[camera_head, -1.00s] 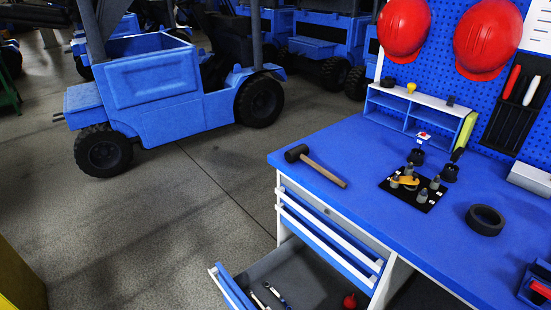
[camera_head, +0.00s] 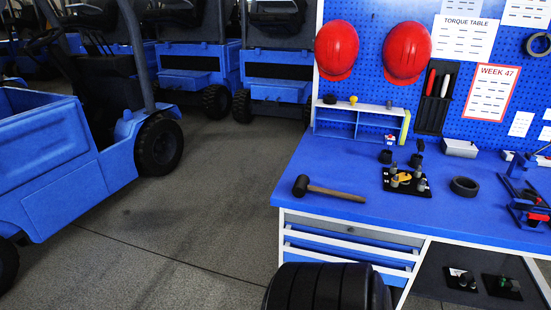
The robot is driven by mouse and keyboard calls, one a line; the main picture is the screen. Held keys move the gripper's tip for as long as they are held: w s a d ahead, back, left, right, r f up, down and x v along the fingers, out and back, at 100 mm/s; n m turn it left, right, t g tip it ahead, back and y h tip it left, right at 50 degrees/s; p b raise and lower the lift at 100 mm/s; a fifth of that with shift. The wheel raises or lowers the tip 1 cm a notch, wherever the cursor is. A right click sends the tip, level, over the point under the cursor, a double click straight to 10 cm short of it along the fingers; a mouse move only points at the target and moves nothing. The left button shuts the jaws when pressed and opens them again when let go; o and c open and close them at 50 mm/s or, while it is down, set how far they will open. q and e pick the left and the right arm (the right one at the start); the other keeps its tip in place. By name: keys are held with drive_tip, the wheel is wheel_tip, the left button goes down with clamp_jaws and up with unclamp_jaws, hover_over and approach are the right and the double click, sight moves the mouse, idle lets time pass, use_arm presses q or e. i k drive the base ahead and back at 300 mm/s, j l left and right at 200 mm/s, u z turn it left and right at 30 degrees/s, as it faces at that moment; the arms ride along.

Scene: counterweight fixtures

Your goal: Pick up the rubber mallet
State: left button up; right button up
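The rubber mallet (camera_head: 330,190) lies on its side on the blue workbench top (camera_head: 330,160), close to the front left corner. Its black head (camera_head: 301,186) is at the left and its wooden handle extends to the right. Nothing touches or covers it. Neither of my grippers shows in the head view.
A black tray (camera_head: 406,182) with small metal parts and a black ring (camera_head: 464,187) lie right of the mallet. A small shelf (camera_head: 357,119) stands behind. A dark ribbed shape (camera_head: 325,288) hides the lower drawer area. A blue vehicle (camera_head: 70,165) stands left, with clear floor between.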

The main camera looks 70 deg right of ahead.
sight(301, 187)
drive_tip(key=i+z, duration=0.65)
drive_tip(key=z, duration=0.15)
drive_tip(key=i+j+z, duration=0.1)
drive_tip(key=i+z, duration=0.3)
drive_tip(key=i+j+z, duration=0.15)
drive_tip(key=z, duration=0.25)
